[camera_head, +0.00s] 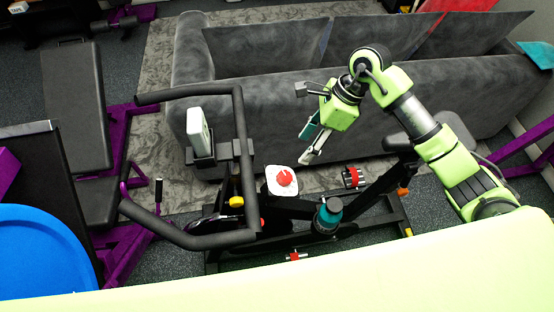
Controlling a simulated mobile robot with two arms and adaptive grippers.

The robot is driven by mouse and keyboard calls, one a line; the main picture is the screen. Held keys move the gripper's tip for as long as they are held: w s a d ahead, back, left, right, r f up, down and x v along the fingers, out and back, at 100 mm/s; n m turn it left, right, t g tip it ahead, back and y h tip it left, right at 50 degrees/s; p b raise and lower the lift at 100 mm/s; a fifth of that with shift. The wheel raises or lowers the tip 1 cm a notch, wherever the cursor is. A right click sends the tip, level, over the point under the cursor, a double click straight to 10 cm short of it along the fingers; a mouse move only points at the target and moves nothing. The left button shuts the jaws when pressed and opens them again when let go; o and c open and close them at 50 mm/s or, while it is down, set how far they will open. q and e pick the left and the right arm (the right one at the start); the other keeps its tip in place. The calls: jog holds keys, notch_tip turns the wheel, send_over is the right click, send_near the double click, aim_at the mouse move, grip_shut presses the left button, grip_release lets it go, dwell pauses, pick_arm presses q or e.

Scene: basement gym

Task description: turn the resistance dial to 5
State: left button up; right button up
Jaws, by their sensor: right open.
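The resistance dial (284,177) is a red knob on a white plate (283,187), mounted on the frame of the exercise bike (325,213) in the middle of the view. Any numbers on the plate are too small to read. My right gripper (306,146) is open and empty. It is above and to the right of the dial in the picture, apart from it, with its fingers pointing down and left. My left gripper is not in view.
Black handlebars (245,120) with a white console (197,130) stand left of the dial. A teal bottle (328,213) and the bike saddle (413,138) are to the right. A grey sofa (270,95) is behind. A weight bench (74,95) is at left.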

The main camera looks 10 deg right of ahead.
jog(key=p, duration=0.2)
send_near(286, 176)
jog(key=x, duration=0.8)
jog(key=shift+a+f, duration=0.2)
jog(key=shift+f, duration=0.35)
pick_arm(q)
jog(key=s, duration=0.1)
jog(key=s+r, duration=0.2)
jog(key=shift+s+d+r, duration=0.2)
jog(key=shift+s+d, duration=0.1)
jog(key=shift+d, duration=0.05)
pick_arm(e)
jog(key=c, duration=1.1)
